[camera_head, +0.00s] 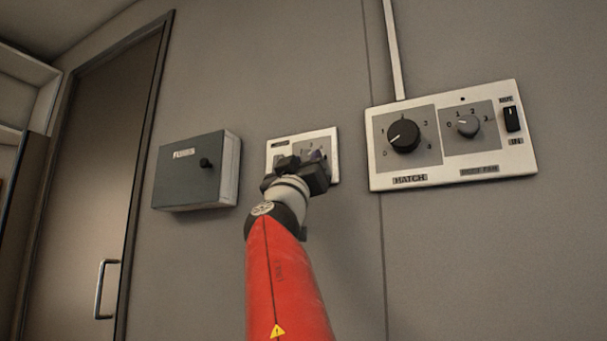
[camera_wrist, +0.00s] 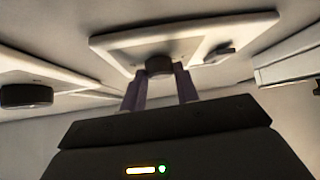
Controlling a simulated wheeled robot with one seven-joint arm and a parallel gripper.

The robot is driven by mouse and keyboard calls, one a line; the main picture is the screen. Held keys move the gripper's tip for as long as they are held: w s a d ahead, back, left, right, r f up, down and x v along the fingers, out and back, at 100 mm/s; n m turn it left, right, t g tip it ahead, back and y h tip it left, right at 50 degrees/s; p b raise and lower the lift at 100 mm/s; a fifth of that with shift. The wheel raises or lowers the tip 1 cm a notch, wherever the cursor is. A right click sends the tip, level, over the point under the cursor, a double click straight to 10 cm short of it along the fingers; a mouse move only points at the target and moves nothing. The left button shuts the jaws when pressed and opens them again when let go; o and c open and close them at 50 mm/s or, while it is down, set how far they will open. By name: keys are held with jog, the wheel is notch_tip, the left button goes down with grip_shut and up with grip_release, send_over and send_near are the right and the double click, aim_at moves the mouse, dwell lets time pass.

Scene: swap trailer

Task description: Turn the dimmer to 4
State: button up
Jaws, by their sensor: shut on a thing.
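The dimmer plate (camera_head: 328,142) is a small white panel on the wall, mostly hidden behind my gripper in the head view. It also shows in the wrist view (camera_wrist: 112,42). The dimmer knob (camera_wrist: 159,66) is a dark round knob on that plate. My gripper (camera_wrist: 160,90) has its two fingers on either side of the knob and is shut on it. My gripper also shows in the head view (camera_head: 300,170). The knob's pointer and most of its scale numbers are hidden, so its setting cannot be read.
A larger panel (camera_head: 455,170) to the right carries the hatch knob (camera_head: 404,136), a smaller fan knob (camera_head: 468,126) and a black switch (camera_head: 512,119). A dark grey box (camera_head: 186,180) is on the left, beside a door (camera_head: 85,190). The wall below is clear.

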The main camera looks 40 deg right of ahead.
jog(key=shift+s+n+t+y, duration=0.1)
jog(key=shift+n+t+y, duration=1.05)
jog(key=shift+n, duration=0.65)
jog(key=shift+n+t+y, duration=0.25)
jog(key=shift+n+t, duration=0.15)
jog(key=shift+t, duration=0.05)
jog(key=o, duration=1)
jog(key=shift+c, duration=0.2)
jog(key=b+v, duration=0.6)
jog(key=v, duration=0.1)
jog(key=shift+s+a+f, duration=0.2)
jog(key=shift+f, duration=0.05)
